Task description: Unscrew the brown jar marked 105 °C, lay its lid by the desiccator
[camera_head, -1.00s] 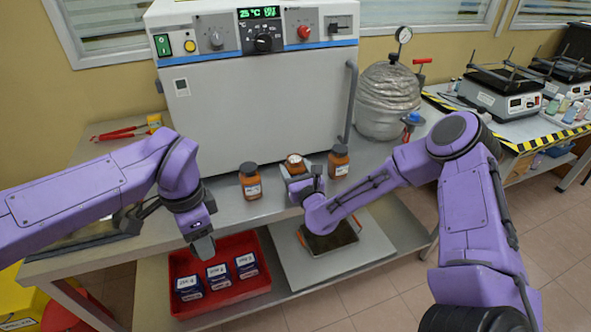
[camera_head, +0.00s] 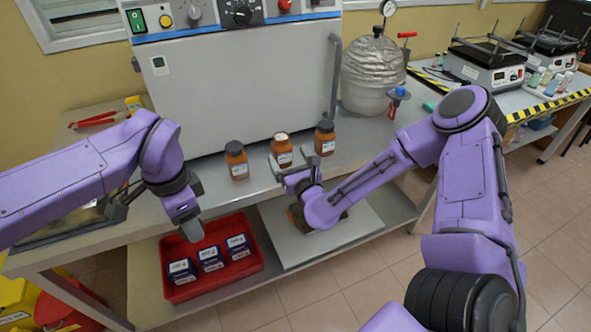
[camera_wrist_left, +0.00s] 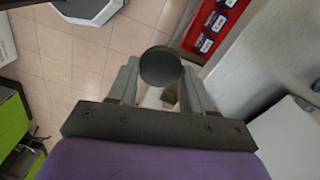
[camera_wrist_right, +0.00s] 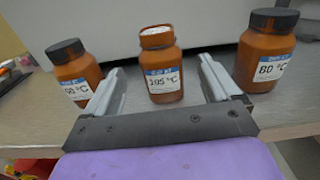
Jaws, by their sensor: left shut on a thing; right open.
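The brown jar marked 105 °C (camera_wrist_right: 162,75) stands upright and lidless in the middle of three jars on the bench; it also shows in the head view (camera_head: 282,152). My left gripper (camera_head: 190,230) is shut on a round black lid (camera_wrist_left: 160,66), out in front of the bench's front edge. The lid is hidden in the head view. My right gripper (camera_wrist_right: 162,68) is open and empty, its fingers either side of the line to the 105 °C jar, just short of it. The desiccator (camera_head: 372,78) is the silver-wrapped vessel with a gauge, at the back right.
The oven (camera_head: 240,80) is close behind. A red tray (camera_head: 263,262) with several dark boxes is on the lower shelf. Bench top between jars and desiccator is clear.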

